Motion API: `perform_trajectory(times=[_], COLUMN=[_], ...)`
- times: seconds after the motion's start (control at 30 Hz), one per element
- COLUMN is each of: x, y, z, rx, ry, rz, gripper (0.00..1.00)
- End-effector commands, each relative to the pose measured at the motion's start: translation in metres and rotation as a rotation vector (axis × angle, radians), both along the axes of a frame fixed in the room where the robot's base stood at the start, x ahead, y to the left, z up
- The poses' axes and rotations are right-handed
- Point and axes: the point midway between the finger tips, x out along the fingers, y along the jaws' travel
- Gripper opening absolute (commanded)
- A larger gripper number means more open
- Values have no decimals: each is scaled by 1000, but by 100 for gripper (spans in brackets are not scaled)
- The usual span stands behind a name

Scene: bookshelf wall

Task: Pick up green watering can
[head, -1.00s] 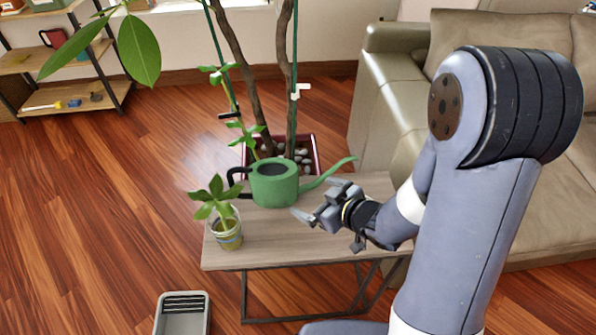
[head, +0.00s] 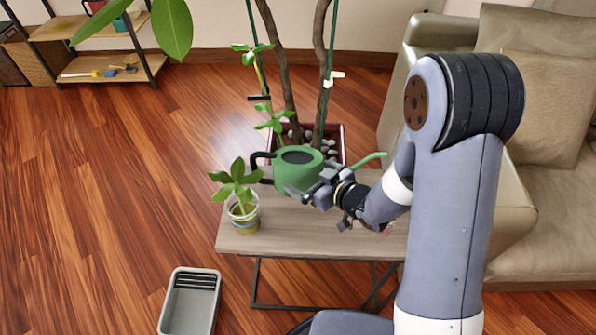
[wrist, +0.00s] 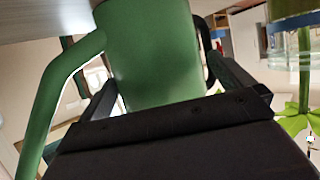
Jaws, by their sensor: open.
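The green watering can (head: 297,172) stands upright on the small wooden table (head: 270,236), with its black handle on the left and its spout pointing right. In the wrist view the can's body (wrist: 150,55) fills the upper middle, upside down, with the green spout at left and the black handle at right. My gripper (head: 306,190) is open in front of the can, at its lower right side in the head view. In the wrist view its fingers reach up on either side of the can's body. I cannot tell whether they touch it.
A potted plant in a glass (head: 243,213) stands left of the can on the table. A large planter (head: 336,134) with trunks is behind the table. A beige sofa (head: 540,215) is at right, a grey tray (head: 190,300) on the floor at front left.

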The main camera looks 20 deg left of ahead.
Motion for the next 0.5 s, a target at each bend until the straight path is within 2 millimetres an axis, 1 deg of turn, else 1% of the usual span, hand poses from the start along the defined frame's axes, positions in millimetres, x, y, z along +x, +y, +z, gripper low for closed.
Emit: perform_trajectory(times=[0.03,0.2,0.43,0.5], x=[3,12,12,12], y=[8,20,20,20], z=[-2,-9,-9,-9], rx=[1,0,0,0], ry=[1,1,0,1], rz=[3,0,-1,0], gripper=[100,100,100,95])
